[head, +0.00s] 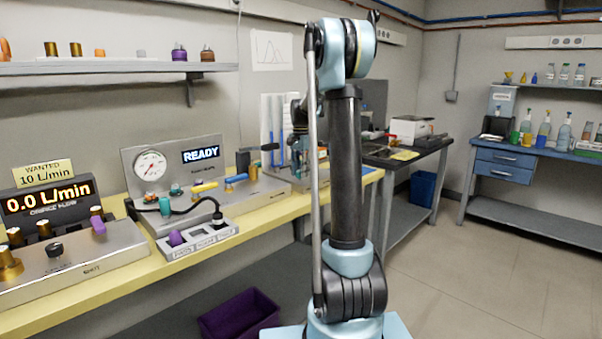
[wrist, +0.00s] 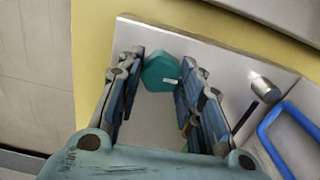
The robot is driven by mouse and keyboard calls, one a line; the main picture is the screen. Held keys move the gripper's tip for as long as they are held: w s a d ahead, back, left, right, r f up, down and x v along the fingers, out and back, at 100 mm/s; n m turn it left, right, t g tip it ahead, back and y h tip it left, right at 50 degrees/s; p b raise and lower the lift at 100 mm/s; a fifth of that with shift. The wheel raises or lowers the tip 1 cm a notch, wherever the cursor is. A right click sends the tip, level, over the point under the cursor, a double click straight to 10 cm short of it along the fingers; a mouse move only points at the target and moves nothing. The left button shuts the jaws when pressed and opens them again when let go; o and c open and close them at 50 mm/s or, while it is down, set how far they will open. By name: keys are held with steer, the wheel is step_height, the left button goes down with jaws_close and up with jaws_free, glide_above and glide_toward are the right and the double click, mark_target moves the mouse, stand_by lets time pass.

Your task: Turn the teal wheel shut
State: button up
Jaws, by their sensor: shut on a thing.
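The teal wheel (wrist: 158,72) is a rounded, faceted knob with a small white label. It sits on a pale metal panel (wrist: 128,32) in the wrist view. My gripper (wrist: 164,75) has one finger on each side of the wheel and is shut on it. In the head view my gripper (head: 299,143) is above the far end of the yellow bench, partly behind my arm. I cannot make out the wheel clearly in that view.
A blue handle (wrist: 283,140) and a metal peg (wrist: 263,88) stand to the right of the wheel in the wrist view. Along the yellow bench (head: 130,279) are a gauge panel reading READY (head: 201,154) and a flow display reading 0.0 L/min (head: 48,196). A purple bin (head: 240,315) is below.

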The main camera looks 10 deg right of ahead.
mark_target(300, 171)
steer(key=o, duration=1)
steer(key=shift+w+a, duration=0.15)
steer(key=shift+w, duration=0.05)
steer(key=shift+o, duration=0.3)
steer(key=shift+s, duration=0.1)
step_height(300, 171, up, 12)
